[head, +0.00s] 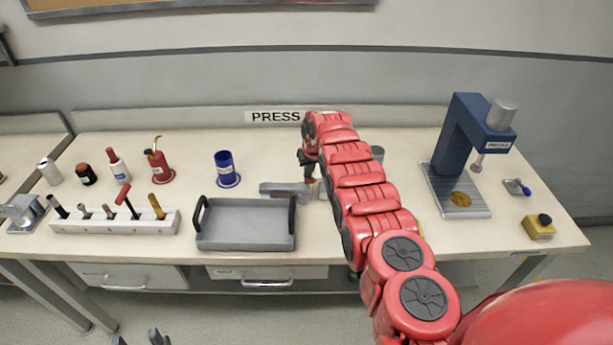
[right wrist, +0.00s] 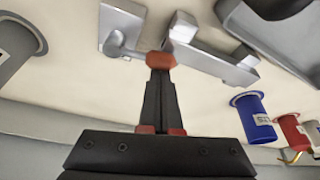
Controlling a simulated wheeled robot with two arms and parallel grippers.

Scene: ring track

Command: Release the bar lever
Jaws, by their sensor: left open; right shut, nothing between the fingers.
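In the right wrist view a bar lever shows as a short silver rod with a red knob (right wrist: 160,60). The rod runs left to a grey metal block (right wrist: 120,28). A grey bar-shaped fixture (right wrist: 215,62) lies beside it. My right gripper (right wrist: 160,78) is shut and empty, its fingertips at the knob; I cannot tell whether they touch it. In the head view the fixture (head: 284,189) stands on the bench, and my right arm hides much of the lever area. My left gripper (head: 140,339) is open at the bottom edge, well away from the bench top.
A grey tray (head: 245,240) with dark handles lies left of my right arm. A blue cup (head: 226,168) stands behind it. A tool rack (head: 115,221) is further left. A blue press (head: 465,150) and a yellow button box (head: 539,228) are at right.

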